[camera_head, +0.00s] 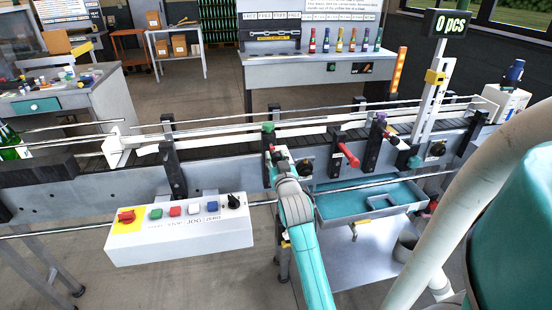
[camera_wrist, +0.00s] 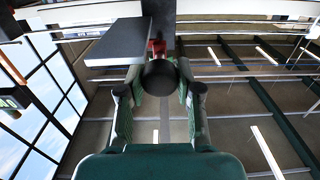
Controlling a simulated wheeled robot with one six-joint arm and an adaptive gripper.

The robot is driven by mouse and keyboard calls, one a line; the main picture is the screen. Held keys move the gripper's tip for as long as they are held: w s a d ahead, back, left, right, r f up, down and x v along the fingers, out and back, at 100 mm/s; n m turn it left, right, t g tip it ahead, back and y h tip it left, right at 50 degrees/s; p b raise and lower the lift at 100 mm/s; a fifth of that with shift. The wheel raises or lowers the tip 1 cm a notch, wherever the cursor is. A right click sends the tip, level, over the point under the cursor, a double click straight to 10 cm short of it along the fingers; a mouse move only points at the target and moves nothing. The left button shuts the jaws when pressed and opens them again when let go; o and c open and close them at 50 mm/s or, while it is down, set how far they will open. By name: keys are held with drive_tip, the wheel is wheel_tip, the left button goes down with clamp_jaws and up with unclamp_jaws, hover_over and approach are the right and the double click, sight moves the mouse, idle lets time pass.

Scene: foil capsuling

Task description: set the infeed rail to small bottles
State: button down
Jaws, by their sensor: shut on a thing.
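My gripper (camera_head: 278,160) is at the front of the conveyor, at a dark upright bracket with a green top (camera_head: 268,127). In the wrist view its two fingers (camera_wrist: 160,92) are shut on a round black knob (camera_wrist: 160,76), one finger on each side. A red part (camera_wrist: 157,47) shows just behind the knob. In the head view the gripper and wrist hide the knob. The long pale guide rail (camera_head: 225,130) runs along the conveyor behind the bracket. I cannot read any size setting on it.
A control box (camera_head: 180,236) with coloured buttons hangs at front left. Right of my gripper are a black knob (camera_head: 307,167), a red handle (camera_head: 350,155) and a teal tray (camera_head: 370,200). A counter display (camera_head: 452,24) stands at right.

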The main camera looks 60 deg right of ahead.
drive_tip(key=shift+w+d, duration=0.45)
drive_tip(key=shift+d, duration=0.05)
drive_tip(key=c, duration=0.8)
unclamp_jaws()
drive_tip(key=v, duration=1.2)
drive_tip(key=shift+s, duration=0.1)
